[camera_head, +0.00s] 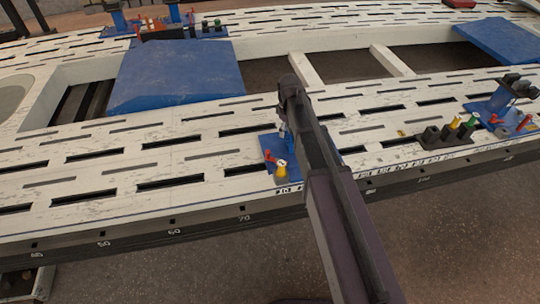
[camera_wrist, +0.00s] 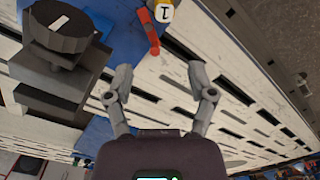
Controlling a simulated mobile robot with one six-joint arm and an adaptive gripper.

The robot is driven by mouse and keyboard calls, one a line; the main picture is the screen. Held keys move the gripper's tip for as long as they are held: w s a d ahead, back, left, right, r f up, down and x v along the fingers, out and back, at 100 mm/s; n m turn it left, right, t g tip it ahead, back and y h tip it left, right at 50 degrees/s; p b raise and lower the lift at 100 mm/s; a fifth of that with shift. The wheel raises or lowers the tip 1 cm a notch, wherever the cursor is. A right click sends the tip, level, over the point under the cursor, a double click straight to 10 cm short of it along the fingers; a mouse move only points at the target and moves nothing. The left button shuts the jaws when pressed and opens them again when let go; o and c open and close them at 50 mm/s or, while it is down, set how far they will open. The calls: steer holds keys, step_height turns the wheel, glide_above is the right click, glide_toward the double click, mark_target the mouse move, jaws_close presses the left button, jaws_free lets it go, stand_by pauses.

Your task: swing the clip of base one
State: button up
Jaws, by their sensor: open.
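Base one has a blue plate (camera_head: 282,150) on the white frame bench, partly hidden by my arm in the head view. Its red clip (camera_head: 268,158) lies at the plate's left side, beside a yellow knob (camera_head: 281,169). In the wrist view the red clip (camera_wrist: 149,32) shows at the top centre, next to a knob marked 1 (camera_wrist: 165,12). My gripper (camera_wrist: 160,76) is open, with nothing between its fingers. The clip appears beyond the fingertips, apart from them. In the head view the fingers are mostly hidden by my arm.
A dark stepped block with a round top (camera_wrist: 60,35) stands close to the left finger. Another blue base (camera_head: 510,115) and a dark rack of coloured pieces (camera_head: 445,133) stand at the right. Blue panels (camera_head: 175,73) lie further back. The slotted bench left of base one is clear.

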steer(key=n+b, duration=0.1)
steer(key=b, duration=0.5)
glide_above(268, 151)
step_height(268, 151, down, 8)
steer(key=shift+a+r, duration=0.15)
steer(key=shift+r, duration=0.05)
steer(key=shift+f+b, duration=0.2)
steer(key=shift+b, duration=0.15)
step_height(268, 151, down, 13)
steer(key=b, duration=1.3)
steer(key=shift+f, duration=0.2)
jaws_close()
